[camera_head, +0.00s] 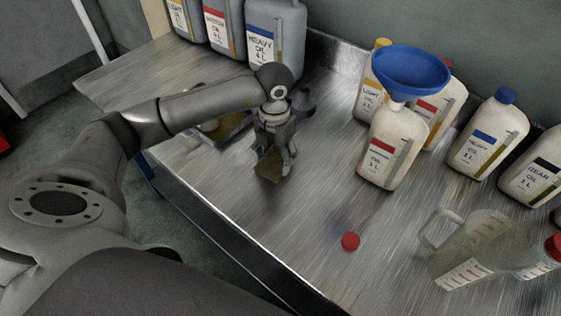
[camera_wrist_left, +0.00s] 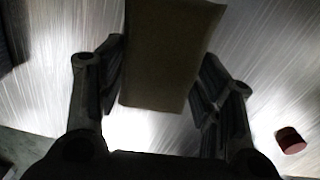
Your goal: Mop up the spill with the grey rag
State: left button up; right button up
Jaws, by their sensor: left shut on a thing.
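My left gripper (camera_head: 275,158) is low over the metal bench and shut on a flat, brownish-grey piece (camera_head: 268,166) that looks like the rag. In the left wrist view the piece (camera_wrist_left: 165,60) is a plain, dull block between the two fingers (camera_wrist_left: 165,95). I cannot tell whether it touches the bench. I cannot make out a clear spill; the bench top (camera_head: 235,205) shows streaks and glare. My right gripper is not in view.
A shallow tray (camera_head: 240,121) lies behind my left forearm. A red cap (camera_head: 350,241) lies on the open bench. A blue funnel (camera_head: 411,70) sits on an oil bottle (camera_head: 392,145), with more bottles along the wall. A clear jug (camera_head: 470,250) stands right. Large jugs (camera_head: 275,40) stand behind.

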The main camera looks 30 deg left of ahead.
aim_at(288, 178)
pick_arm(q)
jog(key=d, duration=1)
jog(key=a, duration=0.1)
jog(key=s+a, duration=0.1)
jog(key=a, duration=0.1)
jog(key=s+a, duration=0.1)
jog(key=a, duration=0.1)
jog(key=shift+a, duration=0.1)
notch_tip(288, 178, up, 7)
jog(key=p, duration=0.4)
